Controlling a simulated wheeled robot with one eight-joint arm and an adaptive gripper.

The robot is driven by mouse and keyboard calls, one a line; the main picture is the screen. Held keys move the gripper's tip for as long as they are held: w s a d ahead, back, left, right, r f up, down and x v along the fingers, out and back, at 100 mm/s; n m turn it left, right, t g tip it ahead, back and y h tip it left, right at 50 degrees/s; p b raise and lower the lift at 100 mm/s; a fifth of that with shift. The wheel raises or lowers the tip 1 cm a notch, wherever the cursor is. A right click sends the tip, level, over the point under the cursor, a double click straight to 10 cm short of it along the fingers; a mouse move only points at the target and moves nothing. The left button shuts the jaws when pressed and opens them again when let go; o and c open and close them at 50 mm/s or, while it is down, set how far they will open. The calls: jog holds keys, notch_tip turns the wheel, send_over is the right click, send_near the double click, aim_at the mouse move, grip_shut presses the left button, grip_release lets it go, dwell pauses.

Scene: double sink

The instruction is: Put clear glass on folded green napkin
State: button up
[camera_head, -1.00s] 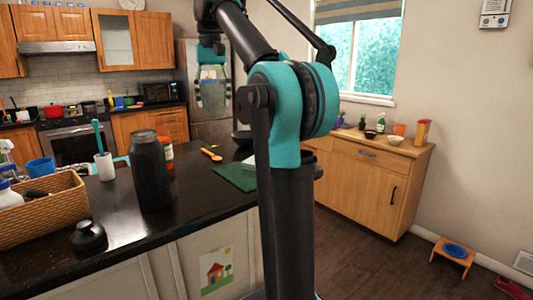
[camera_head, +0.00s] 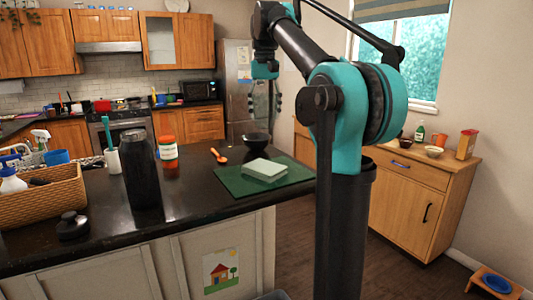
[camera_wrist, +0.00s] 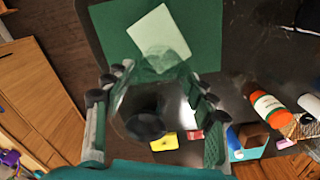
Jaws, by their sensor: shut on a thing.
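The folded green napkin (camera_head: 264,169) is a pale green, flat square lying on a darker green mat (camera_head: 232,184) on the counter. It also shows at the top of the wrist view (camera_wrist: 158,32). My gripper (camera_wrist: 155,105) is shut on the clear glass (camera_wrist: 152,85), whose sides sit between the finger pads. The glass is transparent, and its rim seems to overlap the napkin's near edge in the picture. In the head view my gripper (camera_head: 265,97) hangs raised above the counter, pointing down; the glass is barely visible there.
A red-and-white jar (camera_head: 168,155), a tall dark bottle (camera_head: 141,170) and a wicker basket (camera_head: 45,200) stand farther left. The counter's front edge runs close to the mat.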

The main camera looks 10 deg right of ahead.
notch_tip(320, 180, down, 13)
jog(key=shift+f, duration=0.2)
dwell(0.3)
jog(key=shift+f, duration=0.15)
jog(key=o, duration=1.3)
notch_tip(320, 180, up, 12)
jog(key=shift+r, duration=0.2)
